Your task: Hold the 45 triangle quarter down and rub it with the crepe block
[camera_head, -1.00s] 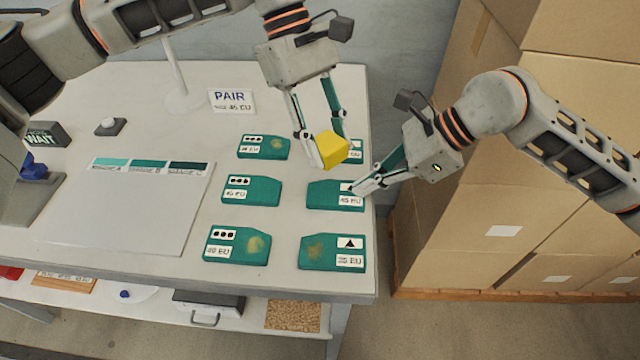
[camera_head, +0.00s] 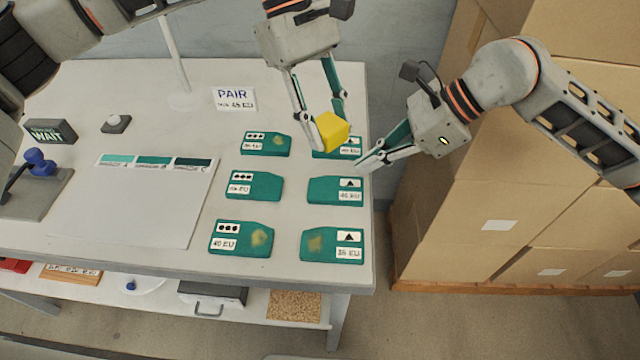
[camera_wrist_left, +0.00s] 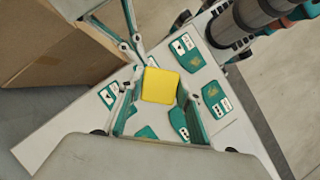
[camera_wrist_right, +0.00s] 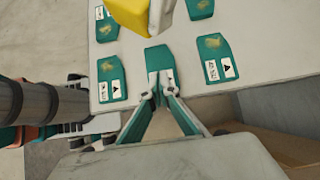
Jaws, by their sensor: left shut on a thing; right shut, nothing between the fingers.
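The 45 triangle quarter (camera_head: 325,191) is a flat teal piece with a triangle mark, lying in the middle of the right column on the table. Its face looks plain green. The crepe block (camera_head: 333,132) is yellow; my left gripper (camera_head: 331,128) is shut on it and holds it above the table, beyond the quarter. The block also shows in the left wrist view (camera_wrist_left: 160,86). My right gripper (camera_head: 362,165) is shut and empty, its tips near the quarter's far right edge. In the right wrist view its fingers cover part of the quarter (camera_wrist_right: 157,55); contact is unclear.
A stained triangle quarter (camera_head: 318,244) lies nearer; another (camera_head: 351,142) lies farther, partly behind the block. Dotted quarters (camera_head: 252,185) form the left column. Stacked cartons (camera_head: 480,200) stand beyond the table's right edge.

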